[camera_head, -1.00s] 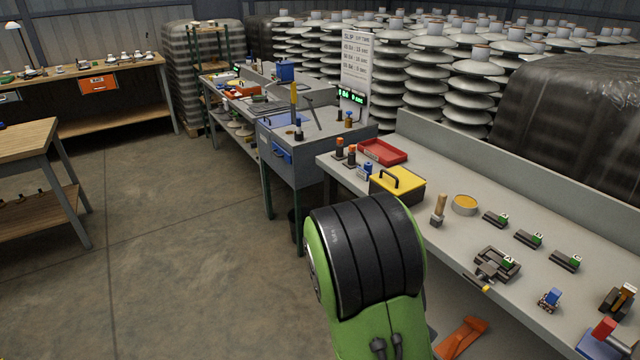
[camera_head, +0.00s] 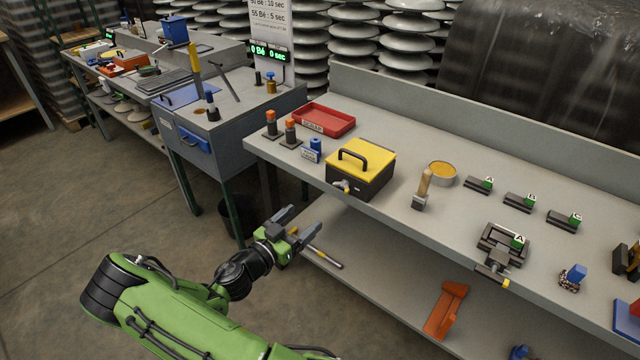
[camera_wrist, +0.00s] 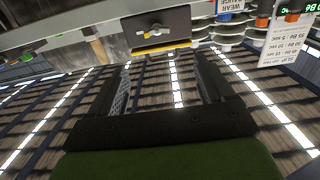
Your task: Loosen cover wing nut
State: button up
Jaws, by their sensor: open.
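A dark box with a yellow lid (camera_head: 374,157) and black handle stands at the front edge of the grey bench. My gripper (camera_head: 303,222) is open and empty, in front of and below the bench edge, apart from the box. Its two fingers also show in the wrist view (camera_wrist: 163,72), with the box beyond them.
A red tray (camera_head: 323,120), orange-topped gauges (camera_head: 290,130), a brush (camera_head: 423,188) and a round tin (camera_head: 441,172) stand near the box. Open floor lies left.

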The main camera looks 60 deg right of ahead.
aim_at(339, 188)
jog(key=s+d, duration=0.1)
jog(key=d, duration=0.4)
jog(key=s+d, duration=0.1)
jog(key=d, duration=0.4)
jog(key=s+d+b, duration=0.1)
jog(key=d, duration=0.4)
jog(key=shift+c, duration=0.2)
jog(key=c, duration=1)
